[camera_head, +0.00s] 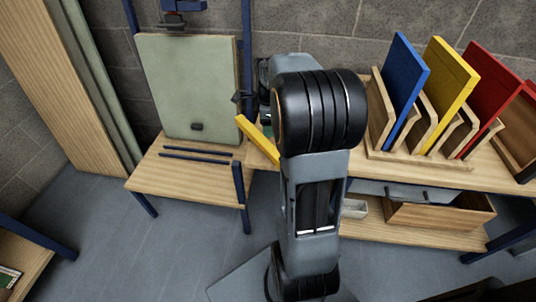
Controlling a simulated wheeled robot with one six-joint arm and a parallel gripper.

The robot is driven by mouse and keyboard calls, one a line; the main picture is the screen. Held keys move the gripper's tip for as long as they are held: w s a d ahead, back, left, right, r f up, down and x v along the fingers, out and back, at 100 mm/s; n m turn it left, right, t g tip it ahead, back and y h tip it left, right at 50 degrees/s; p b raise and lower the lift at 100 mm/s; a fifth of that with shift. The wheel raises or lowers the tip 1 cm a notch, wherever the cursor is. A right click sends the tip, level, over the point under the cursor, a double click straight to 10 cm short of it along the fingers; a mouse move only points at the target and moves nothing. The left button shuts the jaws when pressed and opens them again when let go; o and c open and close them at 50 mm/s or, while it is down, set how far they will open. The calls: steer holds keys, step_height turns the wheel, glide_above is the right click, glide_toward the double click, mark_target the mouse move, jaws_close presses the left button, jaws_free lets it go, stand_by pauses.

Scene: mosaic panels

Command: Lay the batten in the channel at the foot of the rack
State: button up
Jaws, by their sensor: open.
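A yellow bar, which looks like the batten (258,139), slants near the inner end of the bench at the picture's middle. My arm hides its lower right end, so I cannot tell what it rests on. My gripper (242,98) shows only as dark finger parts left of my arm, just above the bar's upper end. It is open and mostly hidden by my arm. At left, two parallel dark blue rails form a channel (196,156) on a wooden ledge. It lies at the foot of a blue-framed rack (247,40) holding a pale green panel (187,90).
A wooden slotted holder (420,165) on the right bench carries blue (405,85), yellow (442,90) and red (490,95) panels. A wooden box (440,215) sits on the shelf below. A blue post (238,185) rises at the ledge's right front corner.

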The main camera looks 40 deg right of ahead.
mark_target(269, 145)
steer(key=f+m+b, duration=0.1)
steer(key=f+m, duration=0.2)
steer(key=f, duration=0.1)
steer(key=f+m+b, duration=0.1)
steer(key=f+m, duration=0.2)
steer(key=m, duration=0.1)
steer(key=w+f+m+b, duration=0.1)
steer(key=f+m+b, duration=0.1)
steer(key=f+m, duration=0.1)
steer(key=shift+d+f+m, duration=0.2)
steer(key=shift+f+m, duration=0.1)
steer(key=shift+f, duration=0.55)
steer(key=shift+c, duration=0.4)
steer(key=shift+r, duration=0.1)
steer(key=c, duration=0.9)
